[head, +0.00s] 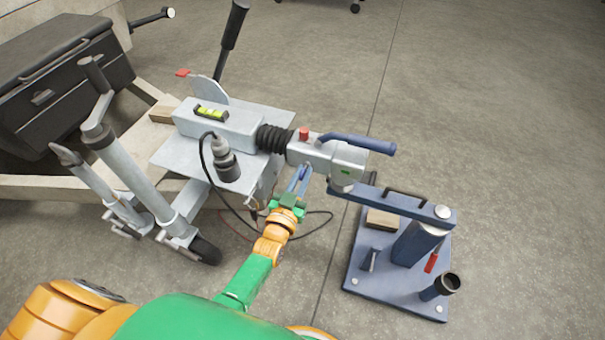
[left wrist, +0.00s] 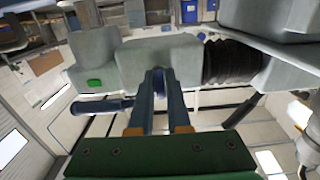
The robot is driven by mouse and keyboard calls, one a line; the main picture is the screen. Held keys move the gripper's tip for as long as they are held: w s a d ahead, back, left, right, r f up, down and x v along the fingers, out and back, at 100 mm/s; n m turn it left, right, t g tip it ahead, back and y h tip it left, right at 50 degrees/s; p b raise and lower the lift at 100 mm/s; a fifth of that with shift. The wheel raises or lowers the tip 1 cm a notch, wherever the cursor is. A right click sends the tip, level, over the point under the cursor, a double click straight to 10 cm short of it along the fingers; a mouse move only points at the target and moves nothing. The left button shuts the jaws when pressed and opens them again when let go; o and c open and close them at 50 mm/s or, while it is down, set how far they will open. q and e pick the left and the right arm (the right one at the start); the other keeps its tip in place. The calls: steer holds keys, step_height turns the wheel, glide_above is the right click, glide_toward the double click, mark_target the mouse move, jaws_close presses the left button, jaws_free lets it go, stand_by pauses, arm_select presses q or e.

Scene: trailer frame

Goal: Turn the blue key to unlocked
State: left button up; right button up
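The grey coupling head (head: 325,158) sits at the end of the drawbar, with a green mark on its end. The blue key (left wrist: 159,86) is on the side of the coupling facing me, mostly hidden between my fingers. My left gripper (head: 302,175) reaches up to the coupling with its fingertips at the key. In the left wrist view the left gripper (left wrist: 158,80) has its two fingers close together with the blue key between them. They look shut on it. Which way the key is turned cannot be made out. My right gripper is not in view.
A blue handle (head: 360,144) and a red button (head: 304,134) are on top of the coupling. A blue stand (head: 400,292) with an arm under the coupling is at right. A black cable (head: 225,208) hangs below the drawbar. Open concrete floor lies at far right.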

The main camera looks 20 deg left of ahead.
arm_select(q)
steer(key=o, duration=0.3)
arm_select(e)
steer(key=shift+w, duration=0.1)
arm_select(q)
steer(key=shift+s+r, duration=0.1)
steer(key=shift+s, duration=0.15)
steer(key=s+p, duration=0.2)
steer(key=s, duration=0.4)
steer(key=shift+s+a, duration=0.15)
steer(key=shift+s, duration=0.15)
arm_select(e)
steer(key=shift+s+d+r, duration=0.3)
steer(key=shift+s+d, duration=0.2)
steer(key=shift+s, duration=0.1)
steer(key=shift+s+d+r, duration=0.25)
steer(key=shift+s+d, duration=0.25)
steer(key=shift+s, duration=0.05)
